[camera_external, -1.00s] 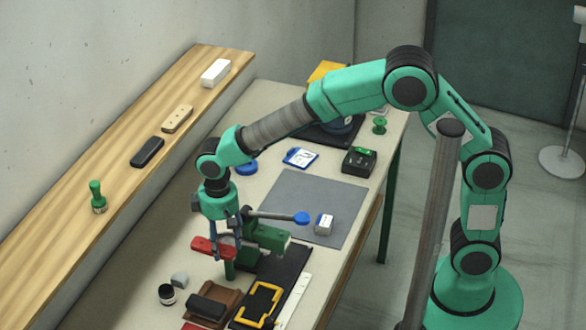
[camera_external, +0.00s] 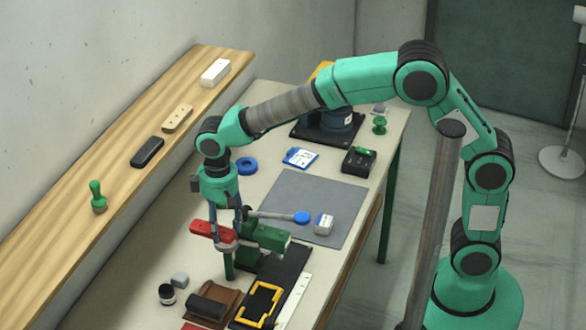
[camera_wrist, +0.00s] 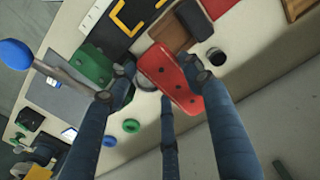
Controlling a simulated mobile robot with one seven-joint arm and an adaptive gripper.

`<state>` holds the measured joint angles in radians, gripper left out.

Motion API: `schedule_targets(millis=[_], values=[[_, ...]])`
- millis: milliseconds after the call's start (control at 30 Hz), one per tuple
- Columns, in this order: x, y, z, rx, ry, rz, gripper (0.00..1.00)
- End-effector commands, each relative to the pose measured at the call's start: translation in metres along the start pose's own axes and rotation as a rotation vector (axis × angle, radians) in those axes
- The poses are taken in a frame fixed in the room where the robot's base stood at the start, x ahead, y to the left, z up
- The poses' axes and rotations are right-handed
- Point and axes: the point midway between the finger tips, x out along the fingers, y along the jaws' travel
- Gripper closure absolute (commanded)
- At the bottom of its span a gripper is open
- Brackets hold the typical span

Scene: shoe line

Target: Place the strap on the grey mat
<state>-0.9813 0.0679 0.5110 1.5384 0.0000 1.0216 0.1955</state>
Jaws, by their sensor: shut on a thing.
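A red strap (camera_external: 209,230) with dark holes is held in my gripper (camera_external: 228,243), above the table and left of the green press in the external view. In the wrist view the red strap (camera_wrist: 181,85) lies between the fingers of my gripper (camera_wrist: 160,76); part of it is hidden by them. The grey mat (camera_external: 285,188) lies flat on the table, behind and right of my gripper. It shows at the left in the wrist view (camera_wrist: 50,92). A small white and blue box (camera_external: 324,224) stands on its front right part.
The green press (camera_external: 268,238) with a blue-knobbed lever (camera_external: 301,218) stands between my gripper and the mat. Beyond the mat are a blue-and-white card (camera_external: 300,158) and a black box (camera_external: 359,160). A black jar (camera_external: 167,294) and a yellow frame (camera_external: 258,303) lie in front. The mat's middle is clear.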

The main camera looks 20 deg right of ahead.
Motion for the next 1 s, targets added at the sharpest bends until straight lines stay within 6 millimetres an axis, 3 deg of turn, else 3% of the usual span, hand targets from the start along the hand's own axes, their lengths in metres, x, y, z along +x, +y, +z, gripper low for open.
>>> schedule_targets(millis=[267,533,1000], values=[[0.003,0.072,-0.011,0.007,-0.002,0.000,0.75],[0.003,0.158,-0.015,0.007,-0.002,0.000,0.75],[0.004,0.306,0.005,0.007,-0.003,-0.001,0.76]])
